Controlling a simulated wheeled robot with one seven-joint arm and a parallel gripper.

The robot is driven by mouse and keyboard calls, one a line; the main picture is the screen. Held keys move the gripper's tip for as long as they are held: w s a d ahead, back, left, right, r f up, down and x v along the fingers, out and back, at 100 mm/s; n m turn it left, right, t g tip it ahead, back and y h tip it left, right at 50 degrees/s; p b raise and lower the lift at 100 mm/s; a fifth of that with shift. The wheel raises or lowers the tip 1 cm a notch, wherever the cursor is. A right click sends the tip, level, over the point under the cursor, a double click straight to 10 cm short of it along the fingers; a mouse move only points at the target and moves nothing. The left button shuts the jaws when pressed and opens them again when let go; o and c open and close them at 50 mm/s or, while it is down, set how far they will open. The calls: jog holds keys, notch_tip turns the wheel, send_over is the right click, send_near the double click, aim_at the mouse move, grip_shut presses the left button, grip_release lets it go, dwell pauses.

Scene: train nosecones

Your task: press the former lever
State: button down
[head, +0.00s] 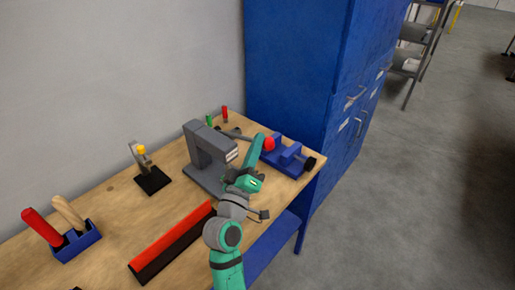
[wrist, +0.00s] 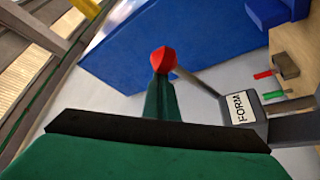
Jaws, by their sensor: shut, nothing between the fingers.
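The former is a grey C-shaped machine (head: 208,150) on the bench. In the wrist view its grey housing (wrist: 255,125) carries a label reading "FORM". Its lever is a thin rod ending in a red knob (head: 268,144). The red knob also shows in the wrist view (wrist: 163,60), with the rod (wrist: 200,84) running from it down to the housing. My green gripper (head: 259,140) is shut and empty, its tip right at the knob. In the wrist view the gripper tip (wrist: 160,80) overlaps the knob's lower edge; I cannot tell whether they touch.
A blue vise (head: 287,157) stands on the bench just right of the knob. A red-and-black bar (head: 172,243), a blue tool holder (head: 77,242) and a small black stand (head: 152,180) are on the bench to the left. A tall blue cabinet (head: 300,65) stands behind.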

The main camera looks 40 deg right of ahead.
jog(key=s+a+f, duration=0.2)
jog(key=a, duration=0.7)
jog(key=shift+s+a, duration=0.2)
jog(key=shift+s, duration=0.05)
jog(key=shift+a, duration=0.1)
jog(key=shift+f, duration=0.1)
